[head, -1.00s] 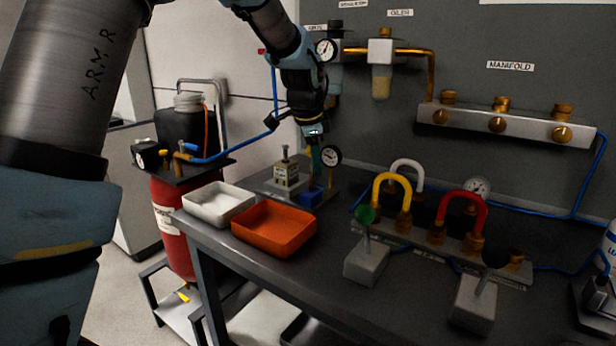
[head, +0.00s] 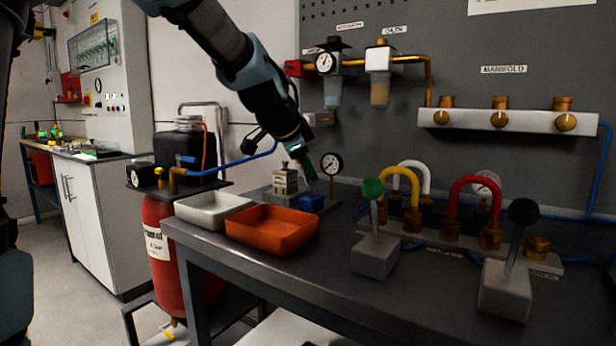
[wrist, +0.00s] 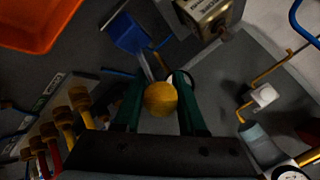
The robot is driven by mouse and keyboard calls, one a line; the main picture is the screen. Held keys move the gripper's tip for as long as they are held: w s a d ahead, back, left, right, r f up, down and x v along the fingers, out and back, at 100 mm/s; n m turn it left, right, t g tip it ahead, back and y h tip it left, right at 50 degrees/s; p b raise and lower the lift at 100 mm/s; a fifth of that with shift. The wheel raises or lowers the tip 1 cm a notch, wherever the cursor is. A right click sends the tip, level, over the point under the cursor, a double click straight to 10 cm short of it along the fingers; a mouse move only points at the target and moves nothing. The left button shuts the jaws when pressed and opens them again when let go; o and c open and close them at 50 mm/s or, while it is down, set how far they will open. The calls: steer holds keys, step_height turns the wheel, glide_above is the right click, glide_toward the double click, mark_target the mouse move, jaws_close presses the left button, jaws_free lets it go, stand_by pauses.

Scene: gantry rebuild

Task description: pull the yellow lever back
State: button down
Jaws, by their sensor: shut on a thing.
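The yellow lever shows in the wrist view as a round yellow knob (wrist: 160,99) on a thin pale rod rising from a blue base block (wrist: 128,33). My gripper (wrist: 161,88) has a green finger on each side of the knob and is shut on it. In the head view my gripper (head: 309,176) reaches down at a slant just above the blue base block (head: 312,203) at the back of the bench. The yellow knob is hidden there by my fingers.
Left of the lever are an orange tray (head: 272,230), a white tray (head: 213,209) and a small metal block (head: 285,182). A gauge (head: 332,164) stands close on the right. Green-knobbed (head: 373,189) and black-knobbed (head: 523,212) levers stand nearer, before coloured hoops.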

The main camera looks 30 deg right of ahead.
steer(key=shift+w+a+f, duration=0.15)
steer(key=shift+a+f, duration=0.1)
steer(key=shift+a, duration=0.1)
steer(key=shift+c, duration=2.3)
jaws_free()
steer(key=shift+r, duration=0.1)
steer(key=shift+s+a+r, duration=0.1)
steer(key=shift+s+r, duration=0.1)
steer(key=shift+r, duration=0.05)
steer(key=b+v, duration=0.1)
steer(key=v, duration=0.9)
steer(key=shift+a, duration=0.1)
